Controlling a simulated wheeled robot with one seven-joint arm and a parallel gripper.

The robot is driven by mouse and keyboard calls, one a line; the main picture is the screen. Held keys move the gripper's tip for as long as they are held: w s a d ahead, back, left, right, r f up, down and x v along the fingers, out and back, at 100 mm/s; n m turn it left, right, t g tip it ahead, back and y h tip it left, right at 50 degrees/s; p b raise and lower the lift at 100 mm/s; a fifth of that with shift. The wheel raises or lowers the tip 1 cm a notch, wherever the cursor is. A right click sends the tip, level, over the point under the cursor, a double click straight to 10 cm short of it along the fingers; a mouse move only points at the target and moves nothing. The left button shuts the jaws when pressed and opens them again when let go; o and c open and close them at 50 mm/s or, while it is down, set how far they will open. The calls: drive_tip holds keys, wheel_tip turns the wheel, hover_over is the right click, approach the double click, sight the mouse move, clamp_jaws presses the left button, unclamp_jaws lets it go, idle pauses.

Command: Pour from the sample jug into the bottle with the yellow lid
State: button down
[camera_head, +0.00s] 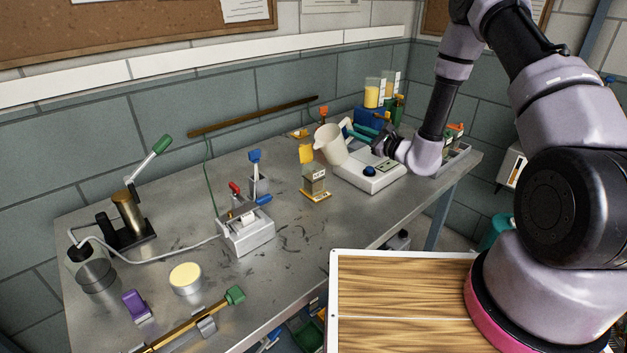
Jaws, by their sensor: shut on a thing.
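My gripper (364,136) is shut on the jug's handle, to the right of the jug. The bottle with the yellow lid (315,182) stands on a small yellowish base on the table, just below and left of the jug. Its yellow lid (306,153) is raised upright. I cannot tell whether any liquid is leaving the jug.
Containers with yellow contents (373,95) stand at the back. Bare table lies front of the bottle.

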drive_tip(key=f+m, duration=0.3)
drive_tip(key=m, duration=0.1)
drive_tip(key=shift+s+a+f, duration=0.25)
drive_tip(key=shift+f, duration=0.15)
drive_tip(key=shift+a+f+m, duration=0.1)
drive_tip(key=shift+f+m, duration=0.25)
drive_tip(key=shift+m, duration=0.25)
drive_tip(key=shift+s+f+m, duration=0.1)
drive_tip(key=shift+m, duration=0.2)
drive_tip(key=shift+w+d+r, duration=1.55)
drive_tip(key=shift+w+d, duration=0.2)
drive_tip(key=shift+w, duration=0.05)
drive_tip(key=shift+s, duration=0.1)
